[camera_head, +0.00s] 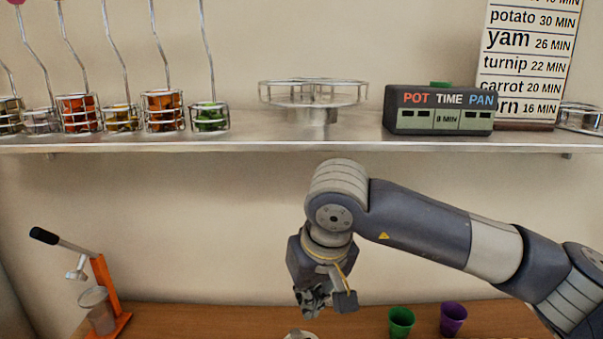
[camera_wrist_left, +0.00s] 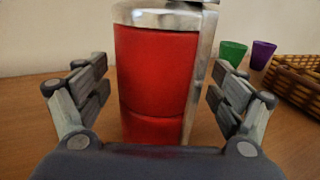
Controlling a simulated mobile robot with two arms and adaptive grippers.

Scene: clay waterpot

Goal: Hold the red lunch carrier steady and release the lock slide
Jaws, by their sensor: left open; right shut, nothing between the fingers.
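The red lunch carrier (camera_wrist_left: 155,75) stands upright on the wooden table in the left wrist view, with a metal top rim and a metal strip down its right side. My left gripper (camera_wrist_left: 158,85) is open, with one finger at each side of the carrier and visible gaps to it. I cannot make out the lock slide; the carrier's top is cut off. In the head view my right gripper (camera_head: 327,301) is shut and empty, pointing down above the table. A pale metallic part (camera_head: 300,335) shows below it at the bottom edge; I cannot tell what it is.
A green cup (camera_head: 401,322) and a purple cup (camera_head: 453,319) stand right of my right gripper. A woven basket (camera_wrist_left: 297,80) is right of the carrier. An orange lever press (camera_head: 105,290) stands left. A metal shelf (camera_head: 280,142) with baskets and a timer (camera_head: 440,110) runs above.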

